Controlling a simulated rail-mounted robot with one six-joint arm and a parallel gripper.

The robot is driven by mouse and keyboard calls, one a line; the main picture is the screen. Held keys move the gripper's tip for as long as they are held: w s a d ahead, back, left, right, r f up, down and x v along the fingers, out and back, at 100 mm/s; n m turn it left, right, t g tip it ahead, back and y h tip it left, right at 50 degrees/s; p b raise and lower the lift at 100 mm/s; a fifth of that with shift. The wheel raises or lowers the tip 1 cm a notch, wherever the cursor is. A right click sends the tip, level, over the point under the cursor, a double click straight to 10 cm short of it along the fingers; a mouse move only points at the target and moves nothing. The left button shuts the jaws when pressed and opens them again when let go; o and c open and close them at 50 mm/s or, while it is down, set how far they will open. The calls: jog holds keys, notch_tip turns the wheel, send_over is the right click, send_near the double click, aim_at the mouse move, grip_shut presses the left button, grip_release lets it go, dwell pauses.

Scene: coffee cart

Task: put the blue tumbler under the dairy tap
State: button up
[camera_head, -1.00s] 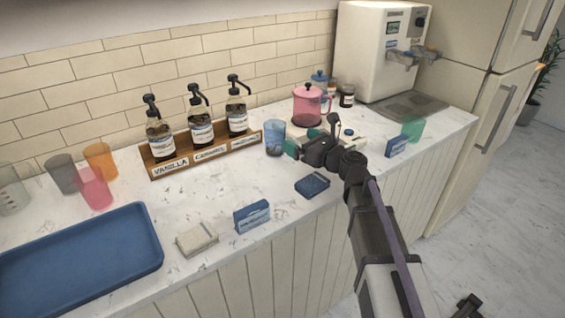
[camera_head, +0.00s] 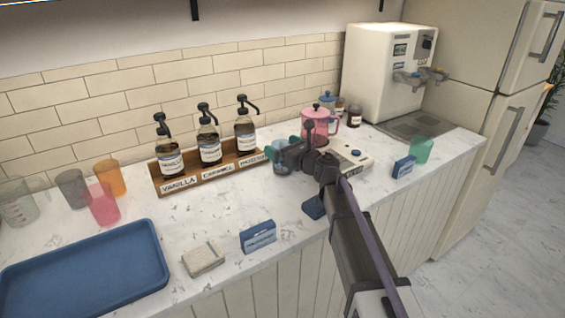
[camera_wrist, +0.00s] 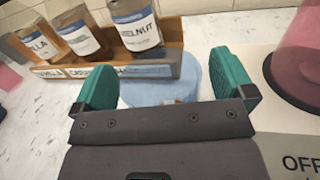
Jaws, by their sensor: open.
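The blue tumbler (camera_head: 281,169) stands on the counter by the right end of the bottle rack, mostly hidden by my gripper in the head view. In the wrist view the tumbler (camera_wrist: 160,90) lies between the two green fingers, with gaps visible beside it. My gripper (camera_head: 281,150) is open around it; its fingers also show in the wrist view (camera_wrist: 168,82). A white dispenser (camera_head: 388,70) at the back right has two taps (camera_head: 410,78) over a grey drip tray (camera_head: 414,125). I cannot read which tap is dairy.
The drip tray is empty.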

jog(key=c, duration=1.4)
notch_tip(320, 180, up, 18)
jog(key=p, duration=1.8)
